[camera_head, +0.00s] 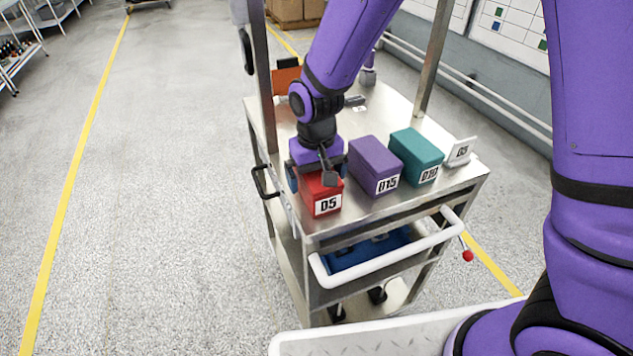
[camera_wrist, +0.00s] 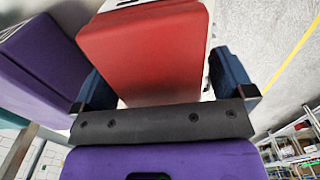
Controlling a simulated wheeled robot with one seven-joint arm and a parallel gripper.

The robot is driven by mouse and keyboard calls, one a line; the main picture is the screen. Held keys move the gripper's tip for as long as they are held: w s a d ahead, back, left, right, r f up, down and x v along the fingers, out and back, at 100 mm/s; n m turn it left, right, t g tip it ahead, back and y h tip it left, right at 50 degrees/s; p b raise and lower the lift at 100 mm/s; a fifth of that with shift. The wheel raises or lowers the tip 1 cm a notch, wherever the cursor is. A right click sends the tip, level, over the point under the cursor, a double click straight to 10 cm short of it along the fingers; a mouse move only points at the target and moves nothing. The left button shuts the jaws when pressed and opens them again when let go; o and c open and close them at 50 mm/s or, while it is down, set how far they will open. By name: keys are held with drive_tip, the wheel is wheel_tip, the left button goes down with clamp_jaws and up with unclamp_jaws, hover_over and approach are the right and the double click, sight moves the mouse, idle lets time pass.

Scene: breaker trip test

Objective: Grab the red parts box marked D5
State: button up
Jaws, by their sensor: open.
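The red parts box (camera_head: 327,206) marked D5 stands at the near left corner of the trolley top (camera_head: 352,221). My gripper (camera_head: 319,176) is right over it, pointing down. In the wrist view the red box (camera_wrist: 145,50) lies between the two dark fingers of my gripper (camera_wrist: 165,85). The fingers are open, one on each side of the box. A gap shows at the right finger; I cannot tell whether the left finger touches.
A purple box (camera_head: 375,165) marked D15 stands close to the right, also in the wrist view (camera_wrist: 45,60). Trolley posts rise nearby; a white handle (camera_head: 385,259) runs along the front.

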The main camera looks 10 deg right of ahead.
drive_tip(key=shift+f, duration=0.5)
drive_tip(key=c, duration=1.2)
drive_tip(key=shift+r, duration=0.15)
